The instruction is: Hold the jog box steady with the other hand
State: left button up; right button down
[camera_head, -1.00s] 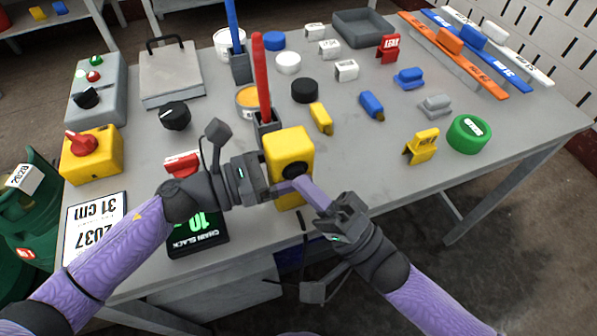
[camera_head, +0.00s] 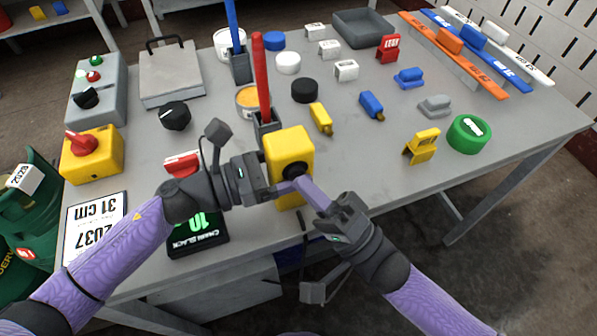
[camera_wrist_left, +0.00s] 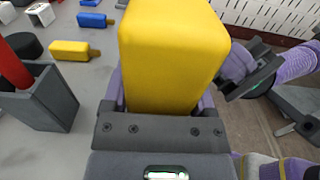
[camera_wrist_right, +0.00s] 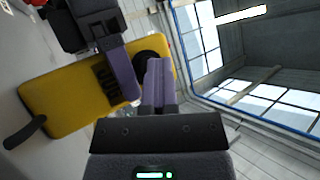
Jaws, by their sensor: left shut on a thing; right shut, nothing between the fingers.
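The jog box is a yellow block (camera_head: 289,146) with a round black button on its face, upright at the table's front edge in the head view. My left gripper (camera_head: 284,188) is shut on it. Its yellow body fills the gap between the fingers in the left wrist view (camera_wrist_left: 170,60). In the right wrist view the jog box (camera_wrist_right: 65,100) shows dark markings and a black stub at one end. My right gripper (camera_wrist_right: 157,82) is shut and empty, its fingertips close to the black button (camera_wrist_right: 150,66). I cannot tell whether they touch it.
A red-handled holder (camera_head: 262,90) stands just behind the jog box. A yellow switch box (camera_head: 92,155) stands at the left. Several small blocks and caps lie across the table. The front right of the table is clear.

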jog(key=shift+s+d, duration=0.25)
jog(key=shift+s, duration=0.55)
jog(key=shift+s+d, duration=0.25)
jog(key=shift+s, duration=0.55)
jog(key=shift+s+d, duration=0.3)
jog(key=shift+s, duration=0.5)
jog(key=shift+s+d, duration=0.25)
jog(key=shift+s, duration=0.55)
dwell(1.0)
jog(key=s, duration=0.1)
jog(key=s+d, duration=0.1)
jog(key=s, duration=0.1)
jog(key=shift+s+d, duration=0.1)
jog(key=shift+s, duration=0.15)
jog(key=w+a, duration=0.2)
jog(key=w, duration=0.6)
jog(key=shift+w+a, duration=0.2)
jog(key=shift+a, duration=0.2)
dwell(1.7)
